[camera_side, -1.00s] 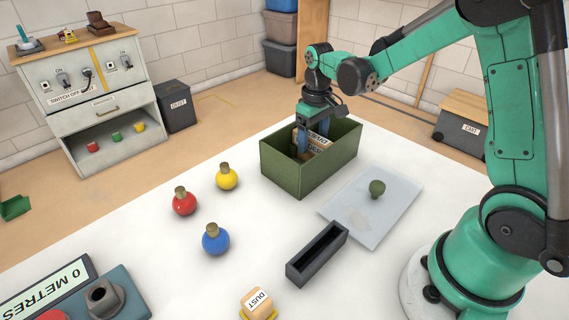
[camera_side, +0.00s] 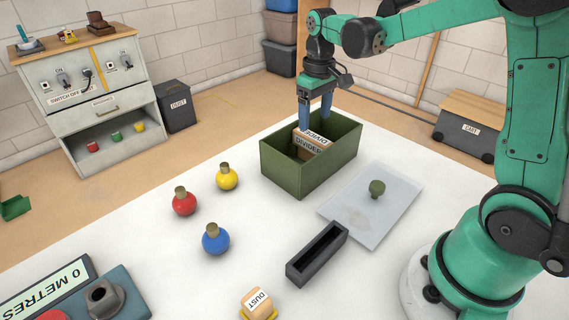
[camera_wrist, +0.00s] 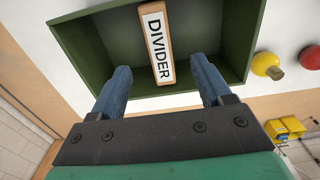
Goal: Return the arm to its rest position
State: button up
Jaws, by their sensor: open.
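My gripper (camera_side: 315,104) is above the green box (camera_side: 283,172), its blue fingers pointing down. In the wrist view the two fingers of my gripper (camera_wrist: 163,88) are spread apart with nothing between them. A wooden divider (camera_side: 308,146) with a white "DIVIDER" label stands inside the box, just below the fingertips and apart from them. The wrist view shows the divider (camera_wrist: 156,45) ahead of the fingers, inside the box (camera_wrist: 85,42).
A translucent lid (camera_side: 350,214) with a green knob lies right of the box. A dark slotted block (camera_side: 317,254), red (camera_side: 184,203), yellow (camera_side: 227,179) and blue (camera_side: 215,241) flasks, and a "DUST" block (camera_side: 257,301) stand on the white table.

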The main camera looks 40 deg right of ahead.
jog(key=s+a+r+t, duration=0.3)
jog(key=s+a+t, duration=0.4)
jog(key=s+a, duration=0.1)
jog(key=shift+s+a, duration=0.4)
jog(key=shift+a, duration=0.1)
